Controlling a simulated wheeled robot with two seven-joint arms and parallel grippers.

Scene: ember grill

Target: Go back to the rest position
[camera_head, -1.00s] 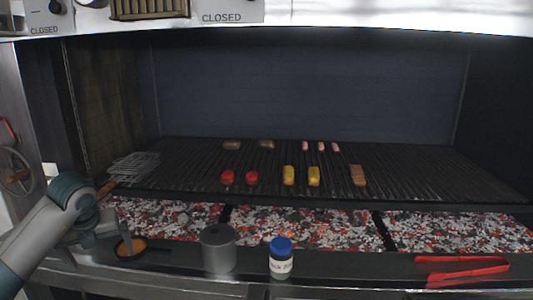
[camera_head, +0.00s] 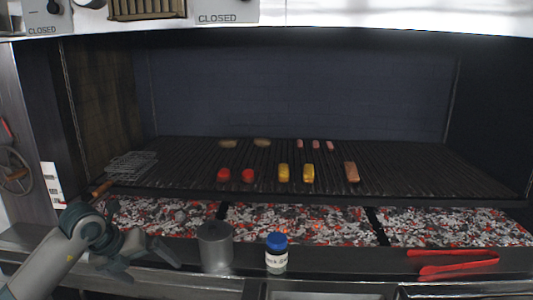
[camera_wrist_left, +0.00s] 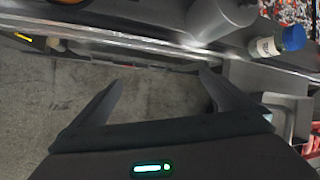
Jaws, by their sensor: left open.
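My left gripper (camera_head: 150,262) is at the lower left of the head view, over the front edge of the grill counter. In the left wrist view my left gripper (camera_wrist_left: 162,92) has its two fingers spread wide, with nothing between them but the grey floor (camera_wrist_left: 160,95) below. A grey metal canister (camera_head: 215,248) stands on the ledge just right of the gripper, apart from it. A small jar with a blue lid (camera_head: 277,252) stands further right. My right gripper is not in view.
Red tongs (camera_head: 458,263) lie on the ledge at the right. The grill grate (camera_head: 400,175) holds tomatoes, yellow pieces, sausages and patties above glowing coals (camera_head: 300,222). A wire basket with a wooden handle (camera_head: 130,165) lies at the grate's left.

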